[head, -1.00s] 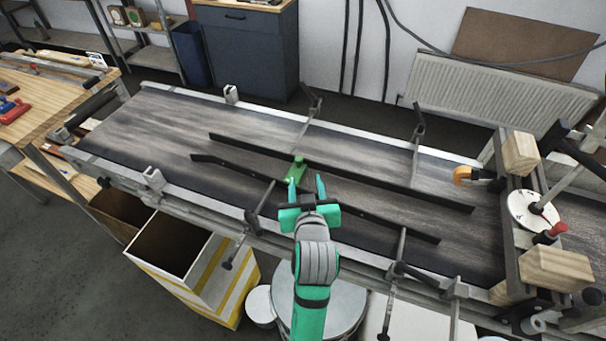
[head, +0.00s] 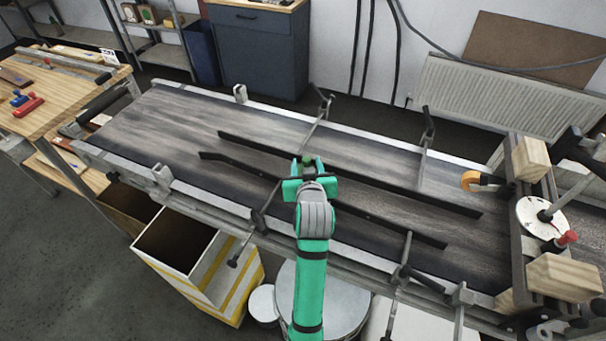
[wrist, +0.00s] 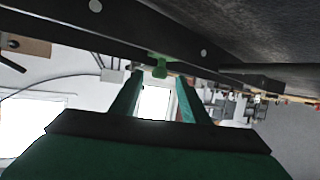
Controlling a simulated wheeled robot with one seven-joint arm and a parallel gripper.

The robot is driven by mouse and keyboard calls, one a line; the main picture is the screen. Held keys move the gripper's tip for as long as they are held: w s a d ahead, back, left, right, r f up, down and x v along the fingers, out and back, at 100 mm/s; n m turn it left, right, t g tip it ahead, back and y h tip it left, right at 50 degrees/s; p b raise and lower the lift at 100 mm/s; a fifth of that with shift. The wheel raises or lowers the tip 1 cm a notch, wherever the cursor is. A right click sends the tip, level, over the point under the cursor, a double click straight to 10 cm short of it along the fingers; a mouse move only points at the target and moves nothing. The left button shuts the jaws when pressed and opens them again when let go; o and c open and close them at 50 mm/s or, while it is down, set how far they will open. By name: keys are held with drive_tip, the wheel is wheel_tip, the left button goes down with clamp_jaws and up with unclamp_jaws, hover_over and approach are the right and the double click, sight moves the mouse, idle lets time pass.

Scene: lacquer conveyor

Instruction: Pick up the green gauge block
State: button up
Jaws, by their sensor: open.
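The green gauge block (head: 307,160) is on the conveyor belt between two dark guide rails, mostly hidden behind my gripper in the head view. Only its dark green top shows there. In the wrist view the green block (wrist: 159,66) shows centred between my two fingertips, with a gap on each side. My gripper (head: 309,171) is open and reaches over the near rail. In the wrist view my gripper (wrist: 160,82) has both teal fingers spread and empty. I cannot tell how far between the fingers the block is.
The near guide rail (head: 386,228) and the far guide rail (head: 400,186) run along the belt (head: 160,125). Thin rods with clamps cross the belt edges. Wooden blocks and a white dial (head: 541,217) stand at the right end. The left part of the belt is clear.

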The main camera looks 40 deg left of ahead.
drive_tip(key=shift+x, duration=1.05)
clamp_jaws()
drive_tip(key=shift+r, duration=0.1)
